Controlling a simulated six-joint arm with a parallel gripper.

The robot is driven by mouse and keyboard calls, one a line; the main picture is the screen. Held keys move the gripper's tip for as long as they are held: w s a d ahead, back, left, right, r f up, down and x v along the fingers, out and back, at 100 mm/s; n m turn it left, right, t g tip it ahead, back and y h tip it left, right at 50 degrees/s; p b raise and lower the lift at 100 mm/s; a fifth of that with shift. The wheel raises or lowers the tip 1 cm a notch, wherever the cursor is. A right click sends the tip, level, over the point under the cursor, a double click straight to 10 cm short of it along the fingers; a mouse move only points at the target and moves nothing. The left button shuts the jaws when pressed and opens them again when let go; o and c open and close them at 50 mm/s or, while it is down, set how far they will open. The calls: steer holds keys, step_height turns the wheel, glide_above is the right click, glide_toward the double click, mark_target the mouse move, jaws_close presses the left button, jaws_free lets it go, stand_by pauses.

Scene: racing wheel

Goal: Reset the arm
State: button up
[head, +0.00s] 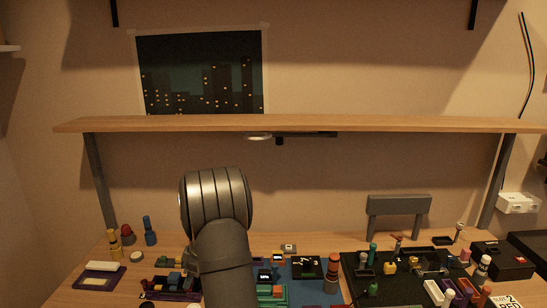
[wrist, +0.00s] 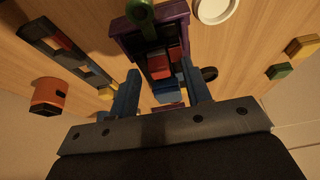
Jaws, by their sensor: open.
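My gripper (wrist: 160,66) shows in the wrist view with its two blue fingers apart and nothing visibly held between them. Beyond the fingers is a purple tray (wrist: 122,32) with red, dark and blue blocks in it. A green rounded piece (wrist: 140,12) is at the tray's far end, at the top of the picture. I cannot tell how far the fingertips are from the tray. In the head view my grey arm rises in front of the desk, left of centre, and my gripper is hidden.
The desk holds many small items: bottles and pegs (head: 150,232) at left, a dark tray (head: 350,262) of coloured pieces at right, a grey stand (head: 398,204) behind. A wooden shelf (head: 300,123) spans above. In the wrist view, an orange cup (wrist: 47,95) lies left.

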steer(key=shift+r, duration=0.1)
stand_by(0.3)
steer(key=v, duration=1.7)
steer(key=x, duration=1.6)
steer(key=shift+a+f, duration=0.1)
steer(key=shift+f, duration=0.25)
steer(key=shift+a+r, duration=0.15)
steer(key=shift+a, duration=0.05)
step_height(320, 180, up, 7)
steer(key=shift+f, duration=0.1)
steer(key=shift+w+d+r, duration=0.15)
steer(key=shift+r, duration=0.1)
steer(key=shift+w+d+f+m+t, duration=0.2)
steer(key=shift+w+m+t, duration=0.15)
steer(key=shift+m, duration=0.35)
steer(key=shift+w+d+f+m+t, duration=0.15)
steer(key=shift+w+m+t, duration=0.2)
steer(key=shift+m, duration=0.35)
